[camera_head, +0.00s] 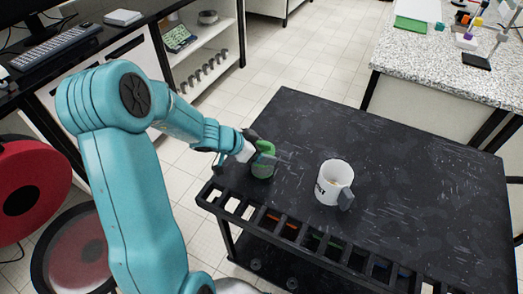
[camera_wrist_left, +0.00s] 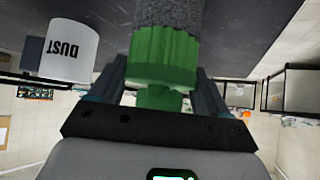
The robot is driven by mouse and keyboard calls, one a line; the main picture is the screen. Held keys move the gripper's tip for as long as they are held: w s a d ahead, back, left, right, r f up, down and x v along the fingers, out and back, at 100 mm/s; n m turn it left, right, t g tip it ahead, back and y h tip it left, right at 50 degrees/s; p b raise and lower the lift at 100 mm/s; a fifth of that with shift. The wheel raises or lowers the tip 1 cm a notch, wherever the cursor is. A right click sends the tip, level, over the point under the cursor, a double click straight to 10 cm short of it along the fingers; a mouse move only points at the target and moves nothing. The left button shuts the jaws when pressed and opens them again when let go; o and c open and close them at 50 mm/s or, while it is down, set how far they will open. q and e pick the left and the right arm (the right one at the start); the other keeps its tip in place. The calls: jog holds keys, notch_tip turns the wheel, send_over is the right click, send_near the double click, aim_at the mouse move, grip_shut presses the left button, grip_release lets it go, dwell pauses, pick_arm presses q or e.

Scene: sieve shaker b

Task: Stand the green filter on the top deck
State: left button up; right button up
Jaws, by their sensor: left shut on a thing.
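The green filter (camera_head: 263,167) is at the left part of the black top deck (camera_head: 400,180), near its front-left edge. My left gripper (camera_head: 257,150) is shut on the filter's green part. The left wrist view shows the gripper (camera_wrist_left: 160,95) with a finger on each side. Whether the filter's base touches the deck cannot be told. My right gripper is not in view.
A white mug marked DUST (camera_head: 333,182) with a grey handle stands on the deck to the right of the filter. A slotted rack (camera_head: 290,225) runs along the deck's front edge. A speckled bench (camera_head: 445,70) stands behind.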

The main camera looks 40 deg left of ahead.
pick_arm(q)
jog(key=shift+s+a+b, duration=0.1)
jog(key=shift+s+b, duration=0.1)
jog(key=shift+b, duration=0.15)
jog(key=o, duration=1.4)
jog(key=shift+w, duration=0.2)
jog(key=shift+s+r+p, duration=0.2)
jog(key=shift+r+p, duration=0.1)
jog(key=shift+p, duration=0.2)
jog(key=v, duration=1.1)
jog(key=shift+s+r+b, duration=0.15)
jog(key=shift+s+b, duration=0.15)
jog(key=shift+s, duration=0.1)
